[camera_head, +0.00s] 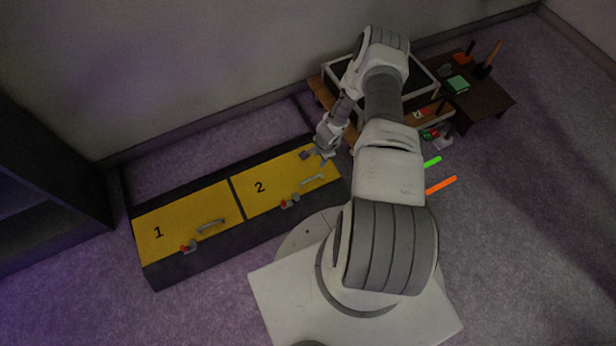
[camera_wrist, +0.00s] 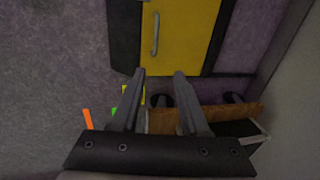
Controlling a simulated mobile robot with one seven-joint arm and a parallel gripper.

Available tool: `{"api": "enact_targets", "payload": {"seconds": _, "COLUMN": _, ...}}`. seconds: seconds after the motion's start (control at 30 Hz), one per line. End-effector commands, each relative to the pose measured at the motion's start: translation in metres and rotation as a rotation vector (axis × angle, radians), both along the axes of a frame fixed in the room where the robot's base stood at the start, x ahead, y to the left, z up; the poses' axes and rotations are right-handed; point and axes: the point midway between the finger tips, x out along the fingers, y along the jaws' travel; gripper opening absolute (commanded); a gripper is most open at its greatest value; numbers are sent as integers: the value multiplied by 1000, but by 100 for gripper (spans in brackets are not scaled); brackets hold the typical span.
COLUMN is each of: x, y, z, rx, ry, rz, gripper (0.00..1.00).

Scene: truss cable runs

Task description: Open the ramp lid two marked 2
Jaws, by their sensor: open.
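The yellow lid two (camera_head: 262,203), marked with a black 2, lies flat and shut in the right half of the dark ramp. A grey bar handle (camera_head: 313,180) is on its front right part, and a grey and red latch (camera_head: 290,202) sits at its front edge. My gripper (camera_head: 314,159) is open and empty above the lid's right end, behind the handle in the picture. In the wrist view, the jaws (camera_wrist: 160,74) stand apart below the yellow lid (camera_wrist: 190,35), and the handle (camera_wrist: 155,34) lies ahead of them. The gap between jaws and lid is hard to tell.
Lid one (camera_head: 180,222), with its own handle and latch, is shut on the left. A low dark table (camera_head: 485,101) with small items stands at the back right. Green (camera_head: 432,162) and orange (camera_head: 441,185) sticks lie on the carpet. The wall is close behind the ramp.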

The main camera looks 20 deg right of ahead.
Motion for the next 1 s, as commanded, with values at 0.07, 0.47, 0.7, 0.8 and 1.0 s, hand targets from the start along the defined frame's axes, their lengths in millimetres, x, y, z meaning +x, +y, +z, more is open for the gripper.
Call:
{"api": "enact_targets", "payload": {"seconds": 0.07, "x": -6, "y": 1, "z": -12, "rx": 1, "ry": 8, "rz": -18, "gripper": 45}}
{"api": "enact_targets", "payload": {"seconds": 0.47, "x": 1, "y": 2, "z": -72, "rx": 0, "ry": 12, "rz": -21, "gripper": 45}}
{"api": "enact_targets", "payload": {"seconds": 0.7, "x": 12, "y": 2, "z": -124, "rx": -1, "ry": 12, "rz": -19, "gripper": 45}}
{"api": "enact_targets", "payload": {"seconds": 0.8, "x": 16, "y": 2, "z": -142, "rx": -1, "ry": 11, "rz": -19, "gripper": 45}}
{"api": "enact_targets", "payload": {"seconds": 1.0, "x": 21, "y": 3, "z": -170, "rx": 1, "ry": 11, "rz": -20, "gripper": 45}}
